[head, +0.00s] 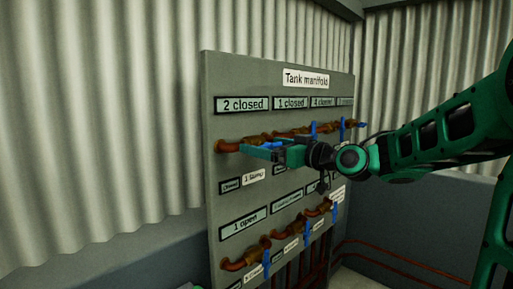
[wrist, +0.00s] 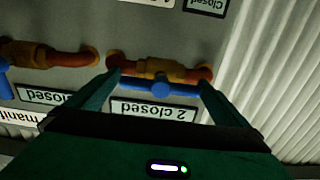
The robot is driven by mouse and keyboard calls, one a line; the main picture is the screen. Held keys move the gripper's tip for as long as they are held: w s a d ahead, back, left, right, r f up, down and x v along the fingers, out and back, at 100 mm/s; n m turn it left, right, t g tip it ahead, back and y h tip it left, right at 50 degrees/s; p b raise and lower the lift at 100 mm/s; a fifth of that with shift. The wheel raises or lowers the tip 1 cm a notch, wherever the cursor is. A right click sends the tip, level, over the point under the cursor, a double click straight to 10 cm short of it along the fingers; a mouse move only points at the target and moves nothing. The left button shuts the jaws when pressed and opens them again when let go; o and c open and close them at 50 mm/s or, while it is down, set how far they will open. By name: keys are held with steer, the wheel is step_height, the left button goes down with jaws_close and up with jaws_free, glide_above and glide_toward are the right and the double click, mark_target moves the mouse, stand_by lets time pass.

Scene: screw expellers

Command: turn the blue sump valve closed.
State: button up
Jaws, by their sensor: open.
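The blue-handled valve (wrist: 160,88) is on a brass body with copper pipe ends, at the upper left of the Tank manifold board (head: 212,80). In the wrist view, which is upside down, its handle lies level along the pipe. A label (head: 254,175) below it in the head view seems to read "1 Sump". The display (head: 242,104) above it reads "2 closed". My gripper (wrist: 158,79) is open, its fingers spread to either side of the valve and its handle. I cannot tell whether they touch it. In the head view my gripper partly hides this valve.
More blue-handled valves stand to the right in the upper row (head: 314,130) and in a lower row (head: 266,262). A lower display (head: 243,224) reads "1 open". Corrugated walls (head: 100,110) stand behind. Copper pipes (head: 400,262) run low at the right.

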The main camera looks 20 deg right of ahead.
mark_target(262, 144)
steer(key=shift+x, duration=1.7)
steer(key=c, duration=0.9)
